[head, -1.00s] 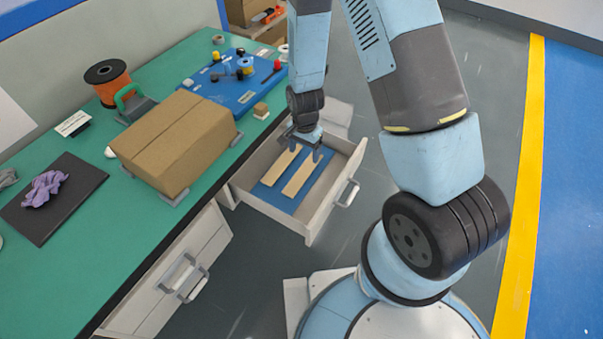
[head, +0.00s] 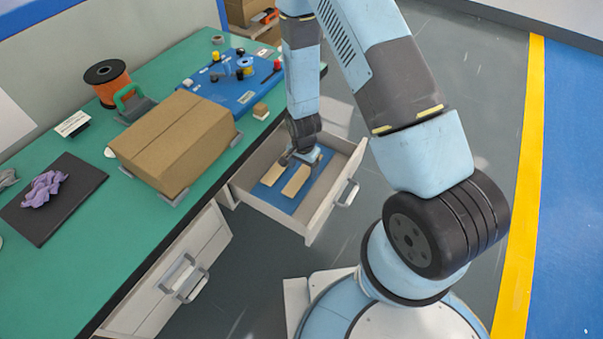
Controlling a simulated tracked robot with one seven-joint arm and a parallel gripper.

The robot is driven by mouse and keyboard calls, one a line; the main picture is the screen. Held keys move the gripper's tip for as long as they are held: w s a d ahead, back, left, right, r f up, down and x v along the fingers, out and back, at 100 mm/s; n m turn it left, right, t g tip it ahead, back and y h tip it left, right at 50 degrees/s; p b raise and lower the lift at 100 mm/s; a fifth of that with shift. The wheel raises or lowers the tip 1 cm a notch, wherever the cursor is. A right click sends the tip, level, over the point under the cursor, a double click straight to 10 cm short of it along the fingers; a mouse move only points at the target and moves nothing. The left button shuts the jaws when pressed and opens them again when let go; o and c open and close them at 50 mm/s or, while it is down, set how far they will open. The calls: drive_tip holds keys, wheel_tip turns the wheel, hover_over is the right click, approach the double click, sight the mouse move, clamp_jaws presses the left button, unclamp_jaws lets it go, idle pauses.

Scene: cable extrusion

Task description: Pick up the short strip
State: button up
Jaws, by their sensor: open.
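Two flat tan strips lie side by side on the blue liner of an open drawer (head: 262,206): a left strip (head: 272,174) and a right strip (head: 296,181). My gripper covers their far ends, so I cannot tell which is the short strip. My gripper (head: 302,160) is low inside the drawer, over the far part of the strips. Its fingers are spread and seen from above and behind. I cannot tell whether they touch a strip or the liner.
The drawer's walls and front, with a handle (head: 347,193), stand close around my gripper. On the green bench (head: 135,231) are a cardboard box (head: 175,143), a blue board (head: 222,97) with small parts, an orange spool (head: 109,84) and a dark mat (head: 80,193). Open floor lies right of the drawer.

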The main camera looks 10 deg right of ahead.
drive_tip(key=shift+f, duration=0.25)
drive_tip(key=c, duration=0.9)
